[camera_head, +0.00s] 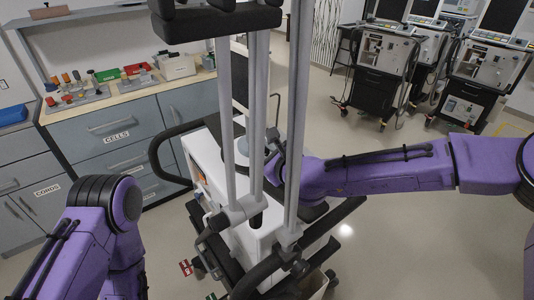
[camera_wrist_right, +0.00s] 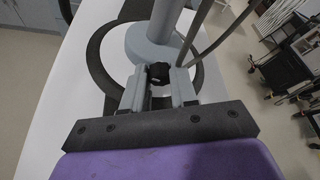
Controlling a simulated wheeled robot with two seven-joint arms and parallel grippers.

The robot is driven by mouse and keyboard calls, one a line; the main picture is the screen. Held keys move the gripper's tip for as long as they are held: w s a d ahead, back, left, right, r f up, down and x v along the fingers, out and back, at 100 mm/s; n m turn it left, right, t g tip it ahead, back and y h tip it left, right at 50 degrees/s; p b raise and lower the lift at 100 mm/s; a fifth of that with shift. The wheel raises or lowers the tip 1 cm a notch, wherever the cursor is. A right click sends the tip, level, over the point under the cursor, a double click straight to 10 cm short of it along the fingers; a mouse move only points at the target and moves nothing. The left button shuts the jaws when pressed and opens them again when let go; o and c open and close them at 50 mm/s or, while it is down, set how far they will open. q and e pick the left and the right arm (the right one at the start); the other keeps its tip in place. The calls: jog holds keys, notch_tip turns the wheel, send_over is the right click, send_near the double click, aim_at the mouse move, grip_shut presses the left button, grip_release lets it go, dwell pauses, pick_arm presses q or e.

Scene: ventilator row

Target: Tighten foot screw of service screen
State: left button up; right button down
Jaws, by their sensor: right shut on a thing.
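The black foot screw (camera_wrist_right: 158,72) sits at the near side of the round grey foot (camera_wrist_right: 142,45) of a grey post, in the right wrist view. My right gripper (camera_wrist_right: 159,84) has its two grey fingers on either side of the screw's head and is shut on it. In the head view my right gripper (camera_head: 273,152) reaches in from the right behind the grey poles, so the screw is hidden there. My left arm shows at the lower left, but its gripper is out of the picture.
The white cart (camera_head: 210,150) has black handles (camera_head: 172,160) and tall grey poles (camera_head: 293,130) close to my right wrist. A grey drawer counter (camera_head: 110,130) with small parts stands at the left. Several ventilators (camera_head: 385,65) stand at the back right. Floor between is clear.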

jog(key=shift+w+d+m+g+y, duration=0.15)
jog(key=shift+m+g+y, duration=0.2)
jog(key=shift+m, duration=0.55)
jog(key=shift+d+m+g+y, duration=0.1)
jog(key=shift+m+g+y, duration=0.55)
jog(key=shift+m, duration=0.55)
jog(key=shift+w+d+m+g+y+b, duration=0.1)
jog(key=shift+m+g+y+b, duration=0.3)
jog(key=shift+m+y, duration=0.6)
jog(key=shift+w+m+g+y, duration=0.1)
jog(key=shift+m+g+y, duration=0.25)
jog(key=shift+m, duration=0.85)
jog(key=c, duration=1.2)
grip_release()
jog(key=shift+o, duration=0.2)
